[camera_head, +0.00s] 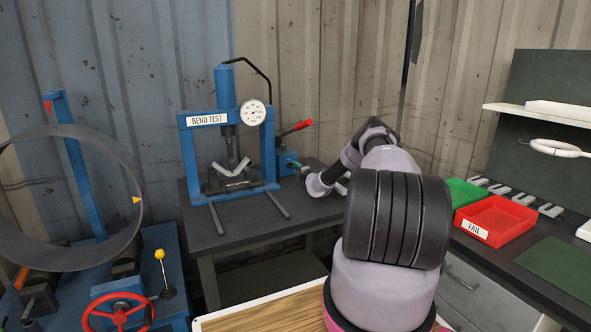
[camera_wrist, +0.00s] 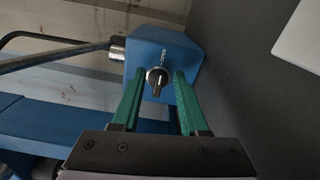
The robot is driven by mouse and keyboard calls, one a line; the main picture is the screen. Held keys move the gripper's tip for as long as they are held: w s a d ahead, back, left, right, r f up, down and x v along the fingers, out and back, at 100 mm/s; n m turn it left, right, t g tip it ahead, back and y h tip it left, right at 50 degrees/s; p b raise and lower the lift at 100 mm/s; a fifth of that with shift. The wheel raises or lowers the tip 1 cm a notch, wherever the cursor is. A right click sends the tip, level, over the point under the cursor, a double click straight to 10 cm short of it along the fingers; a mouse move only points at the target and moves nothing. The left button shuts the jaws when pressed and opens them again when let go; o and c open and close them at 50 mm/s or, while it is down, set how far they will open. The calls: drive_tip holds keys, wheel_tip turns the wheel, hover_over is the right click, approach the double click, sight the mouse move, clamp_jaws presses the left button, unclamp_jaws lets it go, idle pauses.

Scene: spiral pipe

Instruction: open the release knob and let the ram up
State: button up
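The release knob (camera_wrist: 157,77) is a small round dark-and-silver knob with a pale pointer line, on the face of a blue pump block (camera_wrist: 190,58) in the wrist view. My gripper (camera_wrist: 157,78) is open, with one green finger on each side of the knob; I cannot tell whether either touches it. In the head view the pump block (camera_head: 288,163) stands right of the blue bend-test press (camera_head: 185,150), with my gripper's end close by. The ram (camera_head: 229,138) is down near a bent pale strip (camera_head: 237,168) on the lower support. The knob is too small to tell in the head view.
A red-tipped pump lever (camera_head: 302,126) rises from the pump block. A dial gauge (camera_head: 253,112) sits on the press. A red FAIL tray (camera_head: 495,221) and a green tray (camera_head: 462,192) are on the right bench. A large pipe ring (camera_head: 135,190) stands at left.

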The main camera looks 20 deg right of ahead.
drive_tip(key=s, duration=1)
drive_tip(key=shift+s+d, duration=0.15)
drive_tip(key=shift+s, duration=0.25)
